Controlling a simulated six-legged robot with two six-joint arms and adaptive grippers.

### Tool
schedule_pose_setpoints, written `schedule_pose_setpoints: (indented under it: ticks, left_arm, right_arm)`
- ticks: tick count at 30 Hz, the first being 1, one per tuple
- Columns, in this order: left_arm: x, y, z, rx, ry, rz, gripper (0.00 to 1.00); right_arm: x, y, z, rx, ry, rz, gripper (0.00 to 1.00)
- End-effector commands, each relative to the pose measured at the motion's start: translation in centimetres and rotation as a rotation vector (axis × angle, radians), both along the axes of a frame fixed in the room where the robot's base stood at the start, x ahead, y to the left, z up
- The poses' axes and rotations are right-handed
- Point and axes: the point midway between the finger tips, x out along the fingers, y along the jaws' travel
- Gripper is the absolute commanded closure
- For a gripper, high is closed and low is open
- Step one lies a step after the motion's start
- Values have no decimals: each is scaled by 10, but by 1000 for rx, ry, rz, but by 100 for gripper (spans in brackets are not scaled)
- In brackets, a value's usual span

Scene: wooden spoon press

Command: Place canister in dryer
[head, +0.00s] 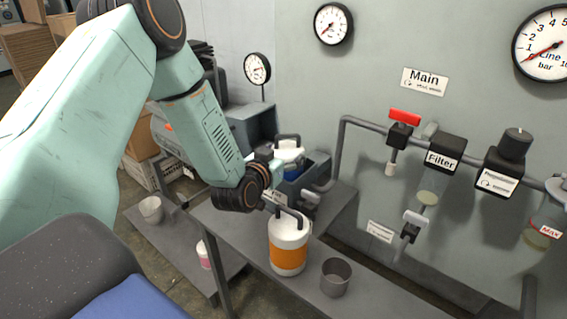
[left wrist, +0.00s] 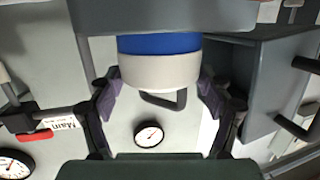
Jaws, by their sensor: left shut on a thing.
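A white canister with a blue band (head: 290,152) and a dark handle on top stands at the grey dryer in the head view. My left gripper (head: 277,172) is shut on it. In the left wrist view the fingers of my left gripper (left wrist: 160,82) press both sides of the canister (left wrist: 158,68), below its handle. The grey dryer housing (head: 318,171) surrounds the canister's lower part in the head view; whether the canister rests on its floor is hidden. Grey dryer walls (left wrist: 265,85) also show in the left wrist view. My right gripper is not in view.
A white canister with an orange band (head: 288,258) stands on the grey bench (head: 330,220), near a grey cup (head: 335,278). Pipes with a red-handled valve (head: 404,117) and a filter (head: 445,153) line the wall. A pale bowl (head: 151,208) and a small white bottle (head: 204,254) sit lower left.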

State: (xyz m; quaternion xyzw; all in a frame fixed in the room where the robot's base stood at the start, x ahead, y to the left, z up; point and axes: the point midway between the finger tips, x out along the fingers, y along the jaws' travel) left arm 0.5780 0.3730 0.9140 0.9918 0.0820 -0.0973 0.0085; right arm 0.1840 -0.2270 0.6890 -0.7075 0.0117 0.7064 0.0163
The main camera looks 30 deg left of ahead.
Motion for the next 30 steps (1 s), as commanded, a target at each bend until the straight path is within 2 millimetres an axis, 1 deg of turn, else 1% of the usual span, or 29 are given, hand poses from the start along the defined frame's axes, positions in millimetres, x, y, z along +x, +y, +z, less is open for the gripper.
schedule_pose_setpoints:
  ticks: [1, 4, 16, 17, 24, 30]
  left_arm:
    - [0, 0, -10, 3, -1, -1, 85]
    - [1, 0, -21, 2, -3, -1, 85]
    - [0, 0, -25, 0, -2, 0, 85]
    - [-1, 0, -26, 0, 3, 0, 19]
    - [-1, 0, -25, 0, 2, 0, 0]
    - [-1, 0, -25, 0, 2, 0, 0]
  right_arm:
    - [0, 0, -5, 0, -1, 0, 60]
    - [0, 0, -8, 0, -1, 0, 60]
    - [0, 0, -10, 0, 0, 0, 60]
    - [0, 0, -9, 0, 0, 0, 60]
    - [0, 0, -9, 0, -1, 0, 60]
    - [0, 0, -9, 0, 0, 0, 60]
